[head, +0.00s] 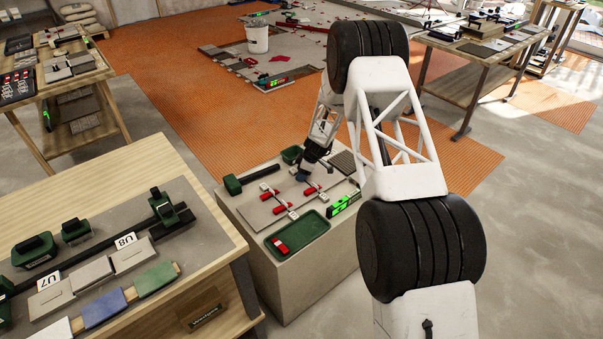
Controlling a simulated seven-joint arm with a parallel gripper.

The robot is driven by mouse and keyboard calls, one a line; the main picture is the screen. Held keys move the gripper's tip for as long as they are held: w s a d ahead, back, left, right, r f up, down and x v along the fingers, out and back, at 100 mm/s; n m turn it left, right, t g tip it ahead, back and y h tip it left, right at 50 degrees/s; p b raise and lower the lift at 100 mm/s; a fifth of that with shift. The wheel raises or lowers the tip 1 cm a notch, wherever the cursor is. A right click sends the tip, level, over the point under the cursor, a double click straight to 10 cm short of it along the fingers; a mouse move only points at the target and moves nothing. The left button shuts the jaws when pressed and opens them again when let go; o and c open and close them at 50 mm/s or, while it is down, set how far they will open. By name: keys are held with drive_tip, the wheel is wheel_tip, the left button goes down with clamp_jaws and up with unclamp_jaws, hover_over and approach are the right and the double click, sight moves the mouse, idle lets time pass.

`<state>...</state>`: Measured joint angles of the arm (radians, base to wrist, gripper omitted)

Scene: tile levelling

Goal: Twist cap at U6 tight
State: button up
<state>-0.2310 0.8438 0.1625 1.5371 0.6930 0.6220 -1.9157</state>
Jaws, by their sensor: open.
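My gripper (304,178) is small in the head view, reaching down over a grey tile panel (258,217) on a concrete block. Its jaws are open and are close to the panel's far part. Several red caps with white clips sit along the tile joints. One red cap (268,194) is left of the gripper, another red cap (280,207) is nearer, and one (311,187) is just below it. No U6 label is readable, so I cannot tell which cap is U6. Whether the jaws surround or touch a cap is too small to tell.
A green tray (318,228) with a red piece stands at the block's front, beside a green level (344,204). A green-headed mallet (233,184) lies at its back left. The wooden table (150,165) at left holds samples and U7 and U8 labels.

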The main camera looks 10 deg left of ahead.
drive_tip(key=c, duration=0.9)
drive_tip(key=shift+c, duration=0.2)
